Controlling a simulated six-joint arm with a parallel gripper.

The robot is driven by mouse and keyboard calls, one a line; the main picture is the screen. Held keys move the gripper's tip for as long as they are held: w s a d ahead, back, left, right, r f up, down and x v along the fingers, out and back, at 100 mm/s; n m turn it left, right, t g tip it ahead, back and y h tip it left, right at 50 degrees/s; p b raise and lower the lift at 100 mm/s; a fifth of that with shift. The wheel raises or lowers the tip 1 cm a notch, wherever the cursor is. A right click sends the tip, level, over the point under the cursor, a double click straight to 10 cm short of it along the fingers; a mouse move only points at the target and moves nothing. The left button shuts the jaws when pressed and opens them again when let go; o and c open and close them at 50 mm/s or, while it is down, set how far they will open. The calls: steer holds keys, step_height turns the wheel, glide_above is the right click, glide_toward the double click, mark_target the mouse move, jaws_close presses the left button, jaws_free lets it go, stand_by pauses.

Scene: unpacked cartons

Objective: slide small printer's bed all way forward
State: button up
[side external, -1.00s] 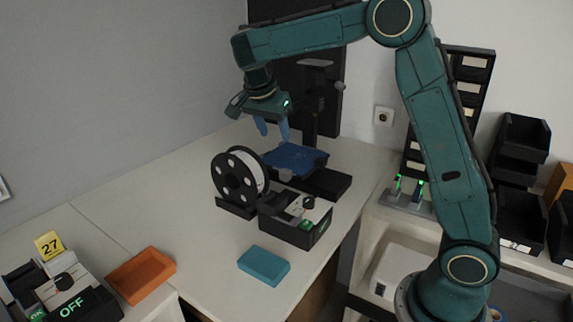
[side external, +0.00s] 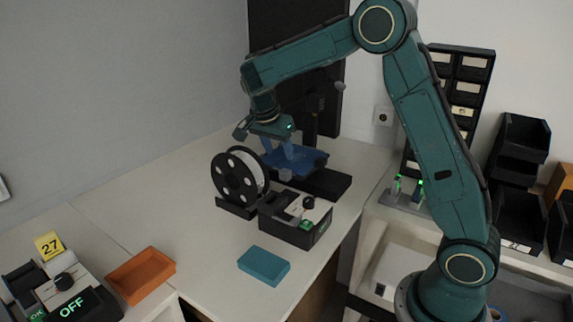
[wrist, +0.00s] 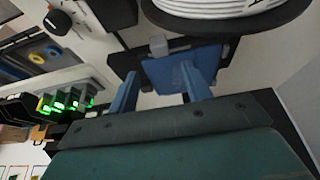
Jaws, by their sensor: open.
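The small printer (side external: 322,182) stands at the back of the white bench, with its blue bed (side external: 308,161) on a dark base. The blue bed also shows in the wrist view (wrist: 178,72), with a small grey block (wrist: 158,44) at its edge. My gripper (side external: 278,156) points down at the bed, its two blue fingers apart. In the wrist view my gripper (wrist: 162,88) is open, with part of the bed showing between the fingers. I cannot tell whether a finger touches the bed.
A filament spool (side external: 238,177) stands on a holder just left of the bed. A dark control box (side external: 290,232) sits in front of the printer. The bench's left middle is clear.

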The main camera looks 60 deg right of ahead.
mark_target(286, 171)
steer(key=shift+x, duration=3.9)
jaws_close()
